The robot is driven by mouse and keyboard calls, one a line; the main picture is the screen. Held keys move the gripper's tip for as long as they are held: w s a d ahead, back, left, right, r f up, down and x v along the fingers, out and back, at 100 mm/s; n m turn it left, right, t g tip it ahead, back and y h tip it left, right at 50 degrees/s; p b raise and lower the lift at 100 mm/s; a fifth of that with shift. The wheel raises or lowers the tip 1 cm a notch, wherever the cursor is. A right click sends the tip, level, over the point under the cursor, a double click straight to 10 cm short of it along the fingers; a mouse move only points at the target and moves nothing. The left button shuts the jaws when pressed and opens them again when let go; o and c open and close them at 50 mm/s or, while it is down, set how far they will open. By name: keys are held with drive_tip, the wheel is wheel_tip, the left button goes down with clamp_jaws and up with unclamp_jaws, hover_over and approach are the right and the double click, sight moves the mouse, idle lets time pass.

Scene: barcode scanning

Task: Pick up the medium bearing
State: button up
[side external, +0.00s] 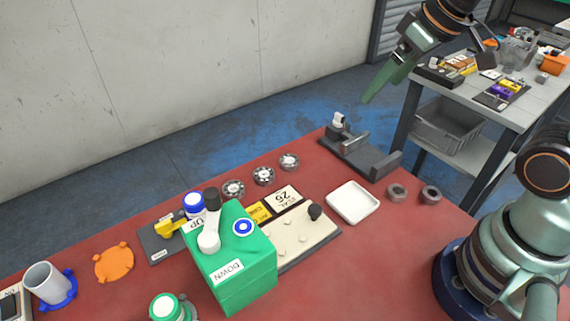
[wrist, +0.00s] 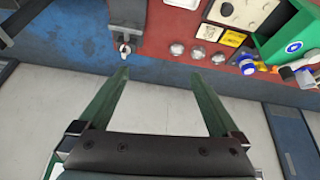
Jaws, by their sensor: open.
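Three round metal bearings stand in a row at the far edge of the red table. The middle one, which looks like the medium bearing (side external: 264,176), lies between a slightly larger-looking bearing (side external: 233,190) and a smaller-looking one (side external: 289,162). In the wrist view the middle bearing (wrist: 197,53) shows beyond the right fingertip. My gripper (side external: 368,98) is raised well above the table, to the right of the bearings and apart from them. In the wrist view my gripper (wrist: 160,73) has its green fingers spread wide with nothing between them.
A dark fixture (side external: 360,155) stands right of the bearings. A white tray (side external: 352,203) and two grey rings (side external: 397,192) (side external: 431,195) lie nearer. A green box with a lever (side external: 235,265) rises in front left, beside a beige board (side external: 300,240). An orange disc (side external: 114,262) lies left.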

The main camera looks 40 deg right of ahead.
drive_tip(key=w+a+n+g, duration=0.2)
drive_tip(key=w+a+n, duration=0.35)
drive_tip(key=w, duration=0.25)
drive_tip(key=n+g, duration=0.3)
drive_tip(key=n, duration=1.1)
hover_over(233, 187)
wheel_tip(233, 187, down, 13)
wheel_tip(233, 187, down, 13)
drive_tip(key=shift+s+r, duration=0.1)
drive_tip(key=shift+r, duration=0.05)
clamp_jaws()
drive_tip(key=shift+r, duration=0.15)
